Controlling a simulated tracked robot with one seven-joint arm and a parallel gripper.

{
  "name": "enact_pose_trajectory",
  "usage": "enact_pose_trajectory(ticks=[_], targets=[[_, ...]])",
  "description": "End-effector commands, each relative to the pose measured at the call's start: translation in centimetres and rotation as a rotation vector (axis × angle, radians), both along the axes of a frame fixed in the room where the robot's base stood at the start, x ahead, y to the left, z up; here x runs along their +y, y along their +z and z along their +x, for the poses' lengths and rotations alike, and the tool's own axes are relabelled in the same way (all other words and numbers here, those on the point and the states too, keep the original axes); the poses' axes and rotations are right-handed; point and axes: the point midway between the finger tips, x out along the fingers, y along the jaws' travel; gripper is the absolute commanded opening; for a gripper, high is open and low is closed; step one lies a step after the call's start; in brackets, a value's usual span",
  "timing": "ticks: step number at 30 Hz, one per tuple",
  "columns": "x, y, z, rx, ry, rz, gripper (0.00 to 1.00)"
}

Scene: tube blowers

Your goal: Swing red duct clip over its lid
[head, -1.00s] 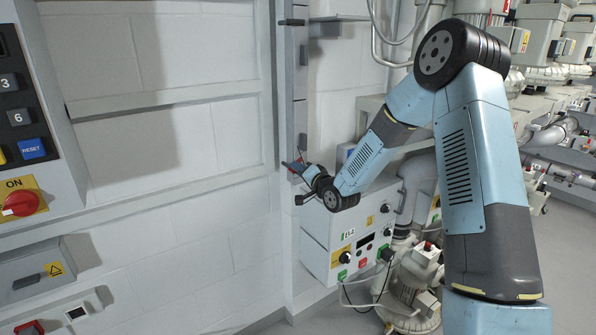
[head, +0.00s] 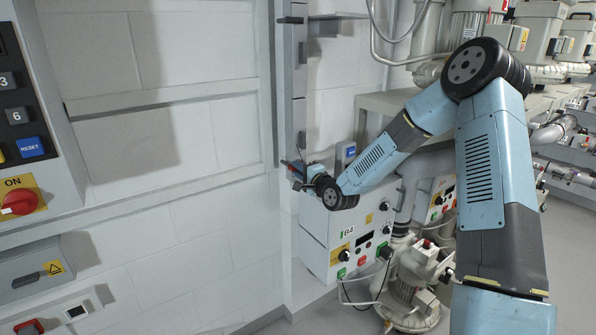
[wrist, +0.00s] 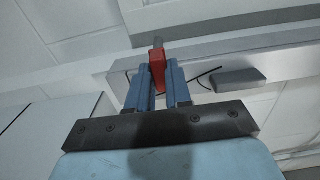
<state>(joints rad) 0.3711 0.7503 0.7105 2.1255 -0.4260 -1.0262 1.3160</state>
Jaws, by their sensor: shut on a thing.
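The red duct clip (wrist: 157,70) is a small red piece between the two blue fingers of my gripper (wrist: 158,82) in the wrist view. My gripper is shut on it, and a grey tip shows just beyond the red. The clip lies against a long grey duct (wrist: 210,68). The fingers and wrist mostly hide the clip there. I cannot tell how the clip sits on the lid.
A dark grey block (wrist: 240,80) and a thin black wire lie right of the clip in the wrist view. A white control box marked B4 (head: 350,233) stands below my wrist.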

Motion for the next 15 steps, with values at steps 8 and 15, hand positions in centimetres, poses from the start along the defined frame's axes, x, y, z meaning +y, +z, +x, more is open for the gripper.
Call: enact_pose_trajectory(ticks=[8,15], targets=[[-0.32,-0.49,-0.05,0.014,-0.004,0.003,0.00],[-0.35,-0.49,-0.03,0.013,-0.005,0.002,0.27]])
